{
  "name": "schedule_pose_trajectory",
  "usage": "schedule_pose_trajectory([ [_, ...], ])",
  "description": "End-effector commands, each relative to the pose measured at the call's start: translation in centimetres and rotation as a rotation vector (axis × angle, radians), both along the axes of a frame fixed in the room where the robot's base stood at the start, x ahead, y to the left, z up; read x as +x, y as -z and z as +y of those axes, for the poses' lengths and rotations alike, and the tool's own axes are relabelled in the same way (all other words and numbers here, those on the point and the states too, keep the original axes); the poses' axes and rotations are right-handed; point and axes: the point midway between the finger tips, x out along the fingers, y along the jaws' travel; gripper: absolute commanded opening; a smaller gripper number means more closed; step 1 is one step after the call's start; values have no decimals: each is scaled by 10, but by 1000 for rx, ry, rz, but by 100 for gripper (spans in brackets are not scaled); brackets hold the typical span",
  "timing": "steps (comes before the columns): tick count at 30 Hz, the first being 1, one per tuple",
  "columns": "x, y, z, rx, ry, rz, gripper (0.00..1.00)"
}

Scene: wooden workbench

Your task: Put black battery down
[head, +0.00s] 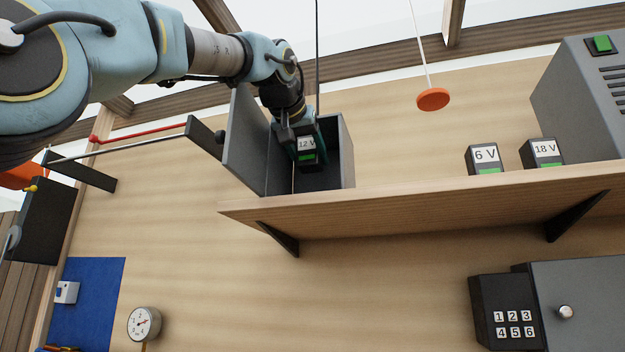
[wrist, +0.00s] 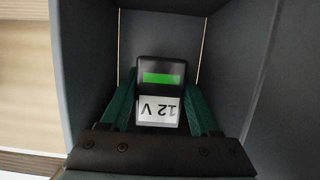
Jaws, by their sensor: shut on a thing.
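The black battery (head: 307,157) has a white "12 V" label and a green strip. It is inside a dark grey open box (head: 346,152) on the wooden shelf, at the shelf's left end. My gripper (head: 306,146) reaches into the box from above and is shut on the battery. In the wrist view, the battery (wrist: 159,84) sits between the two green fingers (wrist: 160,108), with the grey box walls (wrist: 234,45) around it. I cannot tell whether the battery's underside touches the box floor.
The box's door (head: 246,142) stands open at its left. On the shelf (head: 420,208), a 6 V battery (head: 484,159) and an 18 V battery (head: 541,153) stand to the right, beside a grey machine (head: 582,95). An orange disc (head: 433,99) hangs on a cord above.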

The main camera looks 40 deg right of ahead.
Motion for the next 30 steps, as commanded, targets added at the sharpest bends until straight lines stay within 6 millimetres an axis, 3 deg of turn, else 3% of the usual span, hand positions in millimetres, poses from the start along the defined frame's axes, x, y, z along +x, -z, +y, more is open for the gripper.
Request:
schedule_pose_trajectory([
  [3,10,3,-16,1,0,-1,0],
  [6,9,19,-13,2,-1,-2,0],
  [14,9,35,-14,1,-1,-1,0],
  [21,8,63,-13,2,-1,-1,0],
  [30,13,69,-20,-2,0,-1,0],
])
